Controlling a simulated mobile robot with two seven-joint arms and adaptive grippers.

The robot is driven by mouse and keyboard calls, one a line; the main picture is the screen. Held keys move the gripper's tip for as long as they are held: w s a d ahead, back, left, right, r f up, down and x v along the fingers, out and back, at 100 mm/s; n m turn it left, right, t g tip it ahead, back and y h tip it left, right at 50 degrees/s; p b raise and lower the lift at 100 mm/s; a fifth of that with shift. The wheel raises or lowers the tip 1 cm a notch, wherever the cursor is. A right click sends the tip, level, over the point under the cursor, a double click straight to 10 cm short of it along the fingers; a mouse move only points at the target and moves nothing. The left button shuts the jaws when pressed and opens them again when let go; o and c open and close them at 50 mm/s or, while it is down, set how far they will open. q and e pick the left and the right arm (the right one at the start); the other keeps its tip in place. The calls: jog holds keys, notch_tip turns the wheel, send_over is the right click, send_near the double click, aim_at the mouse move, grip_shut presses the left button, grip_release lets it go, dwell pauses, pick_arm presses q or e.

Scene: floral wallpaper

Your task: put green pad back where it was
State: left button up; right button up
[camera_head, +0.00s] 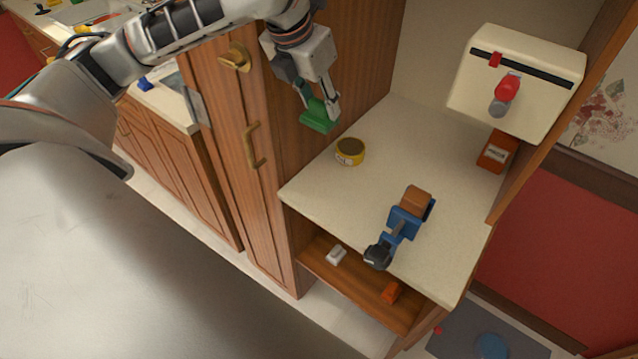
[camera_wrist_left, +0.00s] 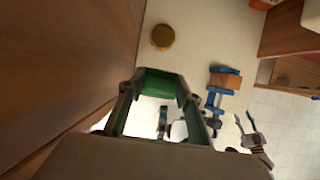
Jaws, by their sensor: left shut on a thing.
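The green pad (camera_head: 319,115) is held between the fingers of my left gripper (camera_head: 318,103), which is shut on it. In the left wrist view the green pad (camera_wrist_left: 160,86) spans the gap between the fingertips. My right gripper does not show in the head view. In the left wrist view what looks like my right gripper (camera_wrist_left: 246,125) is at the lower right, with its fingers apart and nothing seen between them.
A yellow tin (camera_head: 350,152) stands on the counter near the pad. A blue tool with a brown block (camera_head: 408,217) lies near the front edge. A cream box with red knobs (camera_head: 515,80) and an orange box (camera_head: 497,151) are at right. The counter's middle is clear.

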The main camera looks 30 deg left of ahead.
pick_arm(q)
notch_tip(320, 180, down, 16)
jog(key=shift+r, duration=0.15)
notch_tip(320, 180, down, 4)
jog(key=shift+r, duration=0.2)
jog(key=shift+f, duration=0.35)
jog(key=shift+f, duration=0.15)
jog(key=o, duration=1.1)
jog(key=shift+c, duration=0.2)
pick_arm(e)
jog(key=shift+w+a, duration=0.1)
